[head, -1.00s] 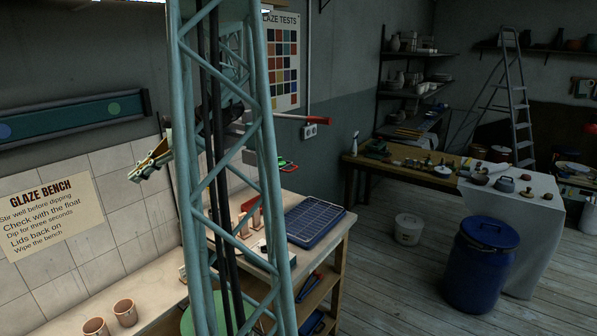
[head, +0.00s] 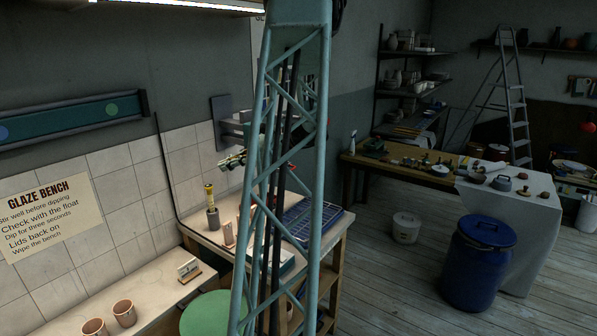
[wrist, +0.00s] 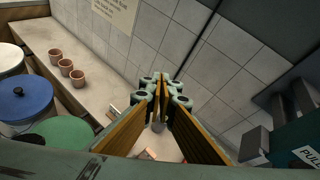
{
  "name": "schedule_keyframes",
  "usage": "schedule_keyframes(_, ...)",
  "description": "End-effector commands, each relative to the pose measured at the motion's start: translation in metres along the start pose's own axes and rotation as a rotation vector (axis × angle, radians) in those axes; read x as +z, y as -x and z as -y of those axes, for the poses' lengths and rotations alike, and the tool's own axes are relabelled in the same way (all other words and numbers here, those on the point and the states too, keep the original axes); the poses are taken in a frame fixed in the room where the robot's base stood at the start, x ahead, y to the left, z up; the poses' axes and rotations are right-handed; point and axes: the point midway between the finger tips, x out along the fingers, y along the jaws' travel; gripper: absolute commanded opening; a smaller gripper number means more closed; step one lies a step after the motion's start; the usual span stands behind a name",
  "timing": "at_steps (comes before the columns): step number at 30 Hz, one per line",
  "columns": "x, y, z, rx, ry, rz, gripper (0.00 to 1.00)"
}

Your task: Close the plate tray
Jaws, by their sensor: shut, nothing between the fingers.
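My gripper (head: 231,160) is shut and empty, in the air above the bench beside the tiled wall. In the wrist view my gripper (wrist: 162,92) points down toward the bench, its fingertips together. A teal part with a "PULL" label (wrist: 308,156) is at the lower right of the wrist view, apart from the fingertips. I cannot tell for sure whether it belongs to the plate tray. A blue tray with a grid (head: 328,222) lies on the bench's right end, partly hidden behind my column in the head view.
Grey wall hardware (head: 221,108) stands out behind my gripper. A yellow-topped tool in a holder (head: 210,205) stands on the bench (head: 150,280). Terracotta cups (head: 124,312) and a green lid (head: 205,312) are at the front.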

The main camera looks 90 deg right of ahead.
Motion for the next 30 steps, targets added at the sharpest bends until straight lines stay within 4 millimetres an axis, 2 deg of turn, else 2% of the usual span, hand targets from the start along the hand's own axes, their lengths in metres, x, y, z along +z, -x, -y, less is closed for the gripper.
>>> schedule_keyframes(1, -0.012, 0.011, 0.008, -0.018, -0.02, 0.004, 0.0)
schedule_keyframes(6, -0.044, 0.047, 0.03, -0.077, -0.084, 0.024, 0.0)
schedule_keyframes(15, -0.104, 0.116, 0.062, -0.184, -0.188, 0.063, 0.0)
schedule_keyframes(24, -0.166, 0.19, 0.083, -0.296, -0.284, 0.107, 0.0)
schedule_keyframes(30, -0.205, 0.24, 0.091, -0.368, -0.342, 0.138, 0.0)
